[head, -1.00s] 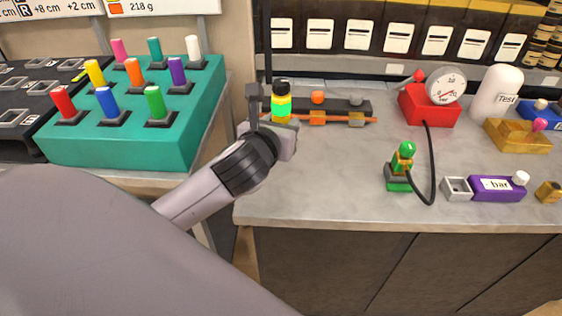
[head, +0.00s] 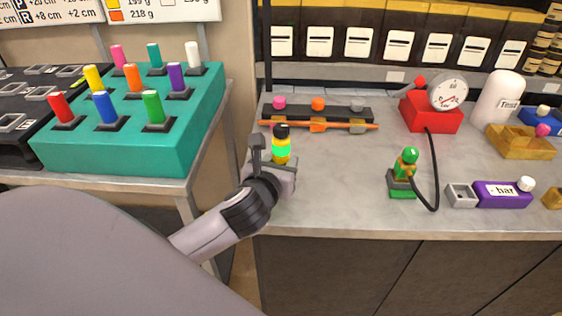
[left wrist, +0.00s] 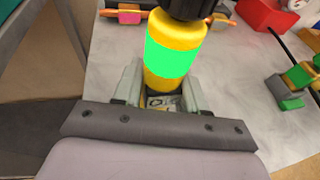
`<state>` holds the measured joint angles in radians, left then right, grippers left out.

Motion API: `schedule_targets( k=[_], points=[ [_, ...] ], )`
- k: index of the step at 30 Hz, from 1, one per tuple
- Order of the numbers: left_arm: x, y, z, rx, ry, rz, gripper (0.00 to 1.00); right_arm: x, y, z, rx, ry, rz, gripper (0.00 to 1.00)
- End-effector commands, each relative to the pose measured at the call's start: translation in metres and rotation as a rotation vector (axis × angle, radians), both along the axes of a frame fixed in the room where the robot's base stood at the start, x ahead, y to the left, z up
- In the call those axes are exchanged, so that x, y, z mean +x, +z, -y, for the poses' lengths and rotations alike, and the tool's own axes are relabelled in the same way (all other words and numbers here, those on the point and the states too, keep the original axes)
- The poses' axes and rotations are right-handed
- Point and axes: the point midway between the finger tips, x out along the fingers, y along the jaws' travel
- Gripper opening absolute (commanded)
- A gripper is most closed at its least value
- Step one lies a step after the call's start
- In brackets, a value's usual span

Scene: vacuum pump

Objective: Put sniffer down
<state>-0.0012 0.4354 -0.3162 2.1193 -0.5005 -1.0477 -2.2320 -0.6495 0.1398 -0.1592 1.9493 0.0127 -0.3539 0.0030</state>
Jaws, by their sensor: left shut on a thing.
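The sniffer (head: 281,155), a yellow cylinder with a bright green band and a black cap, is in my left gripper (head: 273,165). In the left wrist view the sniffer (left wrist: 172,52) stands between the two fingers of the gripper (left wrist: 160,98), which are shut on its lower part. In the head view it looks upright over the left front part of the grey counter (head: 335,195). Its bottom is hidden by the gripper, so I cannot tell if it touches the counter. My right gripper is not in view.
A black rack (head: 340,113) with an orange bar lies behind the sniffer. To the right stand a green valve piece (head: 404,175) with a black hose, a red gauge box (head: 428,115) and a purple box (head: 500,195). A teal peg block (head: 130,130) is at left. The counter between sniffer and valve is clear.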

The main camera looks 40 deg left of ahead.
Motion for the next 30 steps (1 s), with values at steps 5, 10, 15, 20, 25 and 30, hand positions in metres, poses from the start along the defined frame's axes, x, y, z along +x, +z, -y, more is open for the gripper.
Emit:
schedule_targets(
  k=[5, 10, 15, 20, 25, 30],
  points=[
    [0.000, -0.001, 0.000, 0.001, 0.000, -0.001, 0.67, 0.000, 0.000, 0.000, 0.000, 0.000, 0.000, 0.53],
    [0.000, -0.001, 0.000, 0.001, 0.000, -0.001, 0.67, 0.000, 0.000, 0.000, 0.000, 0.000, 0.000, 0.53],
    [-0.002, 0.003, 0.001, 0.000, -0.002, -0.001, 0.67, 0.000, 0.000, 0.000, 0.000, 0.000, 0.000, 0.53],
    [-0.021, 0.008, 0.007, 0.000, -0.004, -0.002, 0.67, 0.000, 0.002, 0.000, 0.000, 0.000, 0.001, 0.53],
    [-0.051, 0.018, 0.017, -0.001, -0.004, -0.002, 0.67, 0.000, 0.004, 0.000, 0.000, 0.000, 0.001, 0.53],
    [-0.080, 0.028, 0.026, -0.001, -0.003, -0.002, 0.67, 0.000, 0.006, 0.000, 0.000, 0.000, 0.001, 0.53]
  ],
)
